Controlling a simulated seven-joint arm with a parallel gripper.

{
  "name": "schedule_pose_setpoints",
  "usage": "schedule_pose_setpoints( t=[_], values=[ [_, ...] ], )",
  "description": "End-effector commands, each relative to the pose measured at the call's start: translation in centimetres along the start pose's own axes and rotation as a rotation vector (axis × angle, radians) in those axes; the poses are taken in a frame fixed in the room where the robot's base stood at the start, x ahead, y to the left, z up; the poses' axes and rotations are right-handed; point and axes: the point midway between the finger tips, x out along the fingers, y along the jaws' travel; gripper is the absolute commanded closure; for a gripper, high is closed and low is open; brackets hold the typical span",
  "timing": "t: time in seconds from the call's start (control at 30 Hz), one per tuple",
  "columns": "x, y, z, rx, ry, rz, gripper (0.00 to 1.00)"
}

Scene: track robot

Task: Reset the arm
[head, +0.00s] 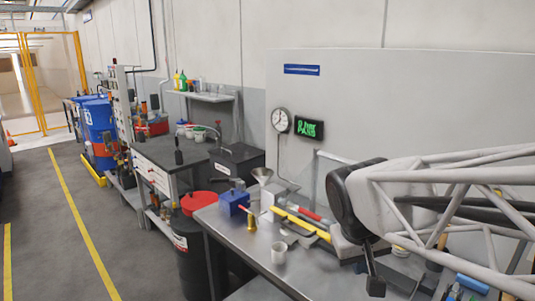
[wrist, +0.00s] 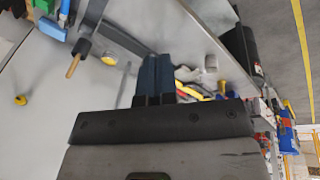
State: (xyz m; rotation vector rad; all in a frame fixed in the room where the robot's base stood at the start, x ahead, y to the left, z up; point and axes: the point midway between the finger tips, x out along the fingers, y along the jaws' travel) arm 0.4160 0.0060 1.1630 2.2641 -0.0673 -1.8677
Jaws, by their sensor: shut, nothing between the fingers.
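My gripper (wrist: 154,58) shows in the wrist view with its two dark fingers side by side, shut and empty. The fingers point toward the grey metal workbench (wrist: 45,75) and hide part of it. They look apart from the items on the bench, though their height above it is hard to judge. In the head view a pale truss-like structure and a black rounded part fill the right side and cover part of the bench; the fingertips cannot be made out clearly there.
The floor (head: 40,220) at left is clear.

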Motion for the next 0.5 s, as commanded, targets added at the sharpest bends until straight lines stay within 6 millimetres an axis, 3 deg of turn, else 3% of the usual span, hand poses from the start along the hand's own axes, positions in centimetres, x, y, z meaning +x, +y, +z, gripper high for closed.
schedule_pose_setpoints(
  t=[0.2,0.5],
  values=[
    [0.0,0.2,5.8,0.082,0.018,-0.08,1.0],
    [0.4,-0.3,10.0,0.146,0.037,-0.147,1.0]
  ],
)
